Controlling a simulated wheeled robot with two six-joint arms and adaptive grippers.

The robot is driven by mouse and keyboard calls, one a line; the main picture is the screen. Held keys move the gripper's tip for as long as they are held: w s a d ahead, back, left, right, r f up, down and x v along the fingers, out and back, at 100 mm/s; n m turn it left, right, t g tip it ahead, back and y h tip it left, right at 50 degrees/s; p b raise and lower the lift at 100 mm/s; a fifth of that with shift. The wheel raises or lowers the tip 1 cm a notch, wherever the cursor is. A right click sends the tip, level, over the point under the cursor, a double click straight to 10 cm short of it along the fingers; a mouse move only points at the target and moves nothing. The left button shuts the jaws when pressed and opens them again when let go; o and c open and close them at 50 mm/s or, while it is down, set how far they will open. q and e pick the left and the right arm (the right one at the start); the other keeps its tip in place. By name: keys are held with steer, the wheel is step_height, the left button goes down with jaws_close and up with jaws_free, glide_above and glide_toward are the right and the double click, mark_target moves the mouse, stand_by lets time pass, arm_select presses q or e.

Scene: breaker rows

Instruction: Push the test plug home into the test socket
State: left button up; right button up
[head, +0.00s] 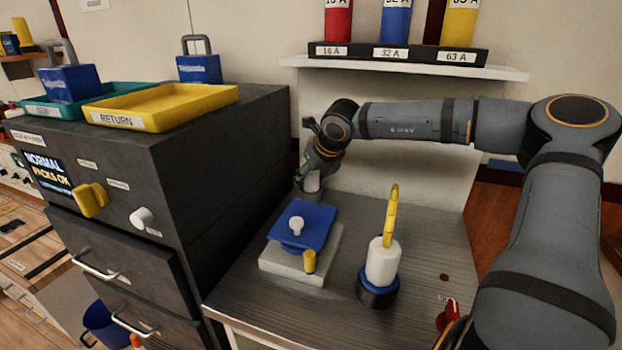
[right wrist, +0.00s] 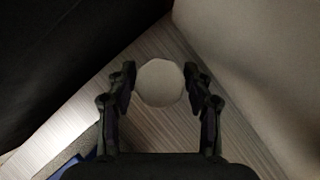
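My right gripper (head: 311,180) points down at the far left corner of the metal-topped table. In the right wrist view its fingers (right wrist: 160,85) press close on both sides of a pale round piece (right wrist: 160,83), which seems held. In the head view this piece (head: 312,184) shows below the fingers; its lower end is hard to see. A white plug-like body (head: 382,262) with a yellow upright part stands in a blue-ringed black base (head: 377,294). No label marks which piece is the test plug or test socket. My left gripper is not in view.
A blue block (head: 310,220) with a pale knob lies on a grey plate (head: 290,268), in front of my right gripper. A dark cabinet (head: 235,150) with a yellow RETURN tray (head: 160,118) borders the left. A shelf (head: 420,68) hangs behind. A red knob (head: 448,315) is front right.

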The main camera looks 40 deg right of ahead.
steer(key=shift+o, duration=0.9)
step_height(320, 180, up, 10)
steer(key=shift+r, duration=0.1)
stand_by(0.4)
